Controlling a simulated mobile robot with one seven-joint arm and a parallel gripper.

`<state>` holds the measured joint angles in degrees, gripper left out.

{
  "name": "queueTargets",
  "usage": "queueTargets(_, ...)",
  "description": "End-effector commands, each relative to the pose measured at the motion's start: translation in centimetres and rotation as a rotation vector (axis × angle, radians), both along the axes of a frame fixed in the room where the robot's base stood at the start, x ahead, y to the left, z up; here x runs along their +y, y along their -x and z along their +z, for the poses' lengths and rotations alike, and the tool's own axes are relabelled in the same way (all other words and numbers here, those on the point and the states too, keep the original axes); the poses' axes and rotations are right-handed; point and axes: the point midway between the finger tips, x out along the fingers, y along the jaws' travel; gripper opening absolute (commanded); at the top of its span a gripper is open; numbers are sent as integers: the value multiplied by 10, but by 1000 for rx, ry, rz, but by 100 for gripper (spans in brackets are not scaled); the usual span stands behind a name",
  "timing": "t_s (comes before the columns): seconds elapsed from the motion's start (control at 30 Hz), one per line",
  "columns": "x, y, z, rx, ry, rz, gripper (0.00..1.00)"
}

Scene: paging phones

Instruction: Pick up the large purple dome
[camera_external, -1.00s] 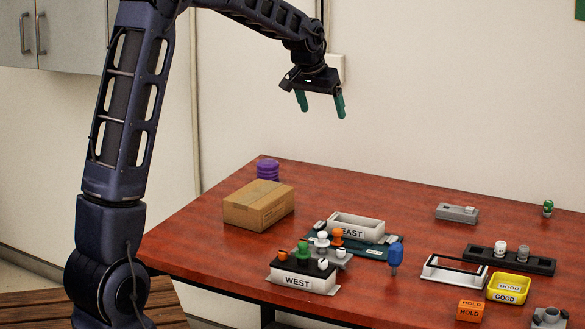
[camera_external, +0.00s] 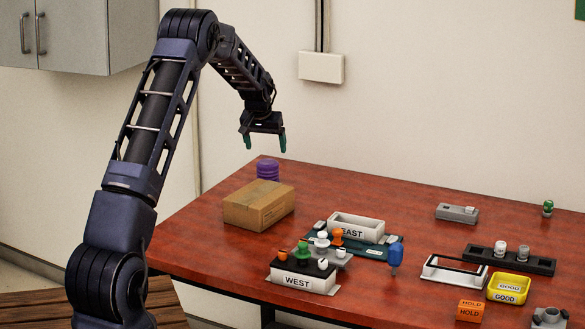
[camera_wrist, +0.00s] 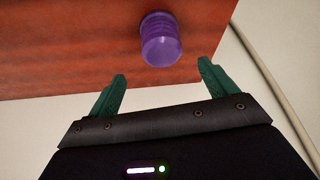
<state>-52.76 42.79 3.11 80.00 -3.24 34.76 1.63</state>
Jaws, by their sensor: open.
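The large purple dome (camera_external: 267,169) stands upright near the back left corner of the table, partly hidden behind a cardboard box. In the wrist view the purple dome (camera_wrist: 160,40) shows at the top middle, beyond the fingertips and roughly centred between them. My gripper (camera_external: 265,145) is open and empty, above the dome with its green fingers pointing down. In the wrist view my gripper (camera_wrist: 162,72) has its two fingers wide apart, and nothing is between them.
The cardboard box (camera_external: 258,205) stands just in front of the dome. A blue piece (camera_external: 395,257), yellow tray (camera_external: 508,288) and orange HOLD block (camera_external: 470,310) lie to the right. The wall is behind.

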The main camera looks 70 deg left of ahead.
Motion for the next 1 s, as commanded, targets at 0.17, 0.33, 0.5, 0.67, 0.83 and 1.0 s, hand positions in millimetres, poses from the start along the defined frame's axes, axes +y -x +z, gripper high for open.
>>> queueTargets(0.17,6,-5,-19,1,1,-1,85)
queueTargets(0.33,13,-10,-41,1,2,-1,85)
queueTargets(0.5,16,-12,-50,0,0,-1,85)
queueTargets(0.67,21,-13,-64,1,2,-1,85)
queueTargets(0.83,30,-16,-86,1,2,-1,85)
queueTargets(1.0,34,-19,-97,0,1,-1,85)
